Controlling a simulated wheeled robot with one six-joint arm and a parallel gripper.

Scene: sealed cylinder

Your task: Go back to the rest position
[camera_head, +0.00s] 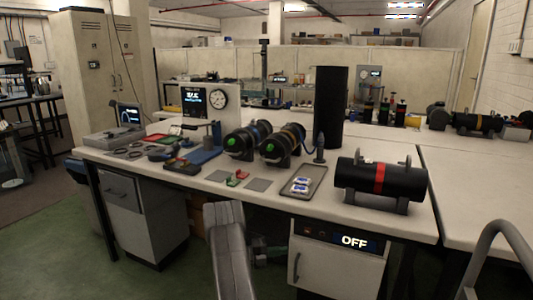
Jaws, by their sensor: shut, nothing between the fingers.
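A grey link of my arm (229,255) rises from the bottom edge, in front of the bench. My gripper cannot be made out in this view. A black cylinder with a red band (380,179) lies on a stand at the right front of the white bench (330,209). Two dark cylinders with green ends, a left one (240,143) and a right one (272,149), lie side by side near the bench's middle. A tall black cylinder (331,107) stands upright behind them.
A grey tray (313,193) with small blue-and-white items sits left of the red-banded cylinder. A gauge panel (206,104) stands at the back left. Below the bench are a left cabinet (122,191) and a right cabinet with an "OFF" display (353,241). Green floor (60,250) is open at left.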

